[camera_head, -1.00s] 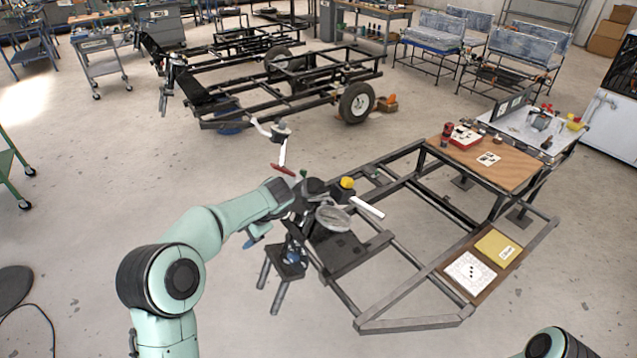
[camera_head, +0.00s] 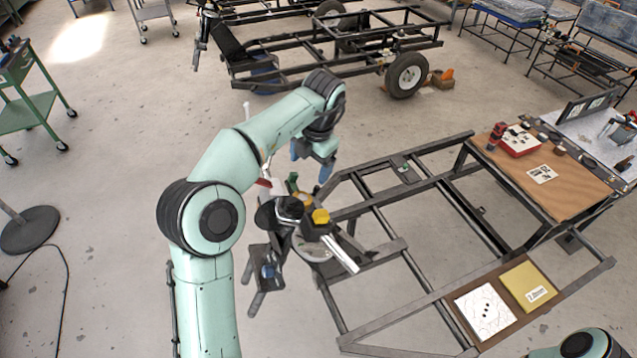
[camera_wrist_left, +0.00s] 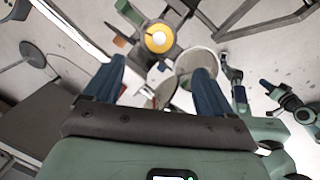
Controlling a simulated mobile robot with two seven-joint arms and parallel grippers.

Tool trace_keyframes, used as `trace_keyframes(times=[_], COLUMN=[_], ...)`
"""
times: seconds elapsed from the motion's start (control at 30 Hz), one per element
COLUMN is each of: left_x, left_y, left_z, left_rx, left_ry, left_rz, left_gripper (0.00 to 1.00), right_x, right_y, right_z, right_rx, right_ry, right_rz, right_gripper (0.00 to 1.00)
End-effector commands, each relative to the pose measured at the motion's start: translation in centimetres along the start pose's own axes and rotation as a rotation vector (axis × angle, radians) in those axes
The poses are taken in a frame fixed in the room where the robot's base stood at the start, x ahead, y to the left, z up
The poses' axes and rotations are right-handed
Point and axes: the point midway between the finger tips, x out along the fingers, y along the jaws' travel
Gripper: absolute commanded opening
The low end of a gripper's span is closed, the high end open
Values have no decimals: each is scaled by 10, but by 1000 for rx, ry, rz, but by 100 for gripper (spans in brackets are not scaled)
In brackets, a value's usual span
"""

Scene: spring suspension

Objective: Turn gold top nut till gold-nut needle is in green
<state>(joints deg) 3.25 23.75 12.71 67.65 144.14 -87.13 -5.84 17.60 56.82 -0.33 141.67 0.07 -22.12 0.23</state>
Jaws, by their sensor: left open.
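A yellow, nut-like cap (camera_head: 321,216) sits on the dark spring-suspension assembly (camera_head: 290,208) at the left end of the frame. In the left wrist view a yellow ring with a pale centre (camera_wrist_left: 159,38) lies ahead of the fingers; I take it for the gold top nut. My left gripper (camera_head: 312,162) is open and empty, with blue fingers pointing down, above and behind the assembly. In the left wrist view its fingers (camera_wrist_left: 160,68) stand apart, and the ring lies beyond their tips, not between them. No needle or green zone can be made out. My right gripper is out of view.
A round grey disc (camera_head: 312,248) and a pale bar (camera_head: 342,254) sit beside the cap. The black trailer frame (camera_head: 400,245) extends right, with a wooden board (camera_head: 560,185) and a panel with a yellow card (camera_head: 525,288). Open floor lies to the left.

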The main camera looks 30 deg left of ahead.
Motion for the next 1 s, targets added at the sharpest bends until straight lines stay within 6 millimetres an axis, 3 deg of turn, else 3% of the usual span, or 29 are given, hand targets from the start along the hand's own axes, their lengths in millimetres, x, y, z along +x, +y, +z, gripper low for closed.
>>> trace_keyframes(times=[0.17, 0.7, 1.0], left_x=[15, 117, 135], left_y=[0, 0, 0], left_z=[-2, -2, -1], left_rx=[-1, -1, -2], left_ry=[5, 5, 2], left_rz=[1, 0, 1], left_gripper=[84, 84, 84], right_x=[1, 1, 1], right_y=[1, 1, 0], right_z=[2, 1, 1], right_rx=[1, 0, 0], right_ry=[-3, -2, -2], right_rz=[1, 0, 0], right_gripper=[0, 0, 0])
